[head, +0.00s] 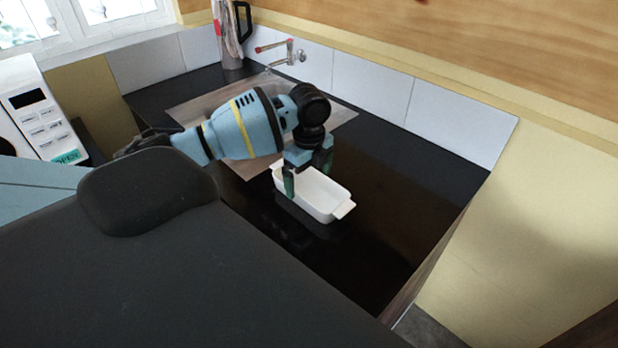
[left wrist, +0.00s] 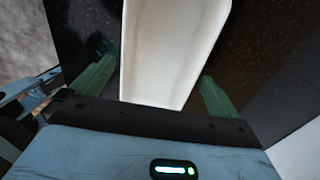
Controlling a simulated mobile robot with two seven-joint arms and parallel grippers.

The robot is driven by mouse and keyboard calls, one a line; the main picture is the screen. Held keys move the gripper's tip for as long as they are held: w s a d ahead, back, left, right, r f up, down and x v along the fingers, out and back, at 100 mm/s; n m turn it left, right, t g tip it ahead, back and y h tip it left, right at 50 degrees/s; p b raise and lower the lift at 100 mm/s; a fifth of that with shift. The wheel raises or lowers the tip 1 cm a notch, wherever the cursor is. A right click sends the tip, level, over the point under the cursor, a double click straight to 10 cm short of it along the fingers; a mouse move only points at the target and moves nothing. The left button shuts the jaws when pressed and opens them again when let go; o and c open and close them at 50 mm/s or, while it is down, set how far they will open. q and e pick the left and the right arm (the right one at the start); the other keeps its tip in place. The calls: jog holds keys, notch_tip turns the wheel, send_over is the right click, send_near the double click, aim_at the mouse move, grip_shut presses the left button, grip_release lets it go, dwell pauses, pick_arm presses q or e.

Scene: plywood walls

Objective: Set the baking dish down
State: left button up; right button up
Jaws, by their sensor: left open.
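A white rectangular baking dish (head: 322,196) with small end handles is at the black countertop (head: 375,235), near the sink. My left gripper (head: 308,180) is over the dish's far-left end, its green fingers pointing down. In the left wrist view, the dish (left wrist: 170,50) lies between the two spread green fingers (left wrist: 152,88), with dark gaps on both sides. The left gripper is open and does not grip the dish. Part of the dish is hidden behind a finger in the head view. My right gripper is not in view.
A steel sink (head: 215,103) with a wall tap (head: 290,52) lies behind my left arm. A tall metal jug (head: 228,35) stands in the back corner. A white microwave (head: 40,112) is at the left. The counter right of the dish is clear up to its edge.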

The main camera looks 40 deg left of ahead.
aim_at(309, 195)
pick_arm(q)
notch_tip(309, 195, up, 11)
jog(key=shift+r, duration=0.15)
dwell(0.4)
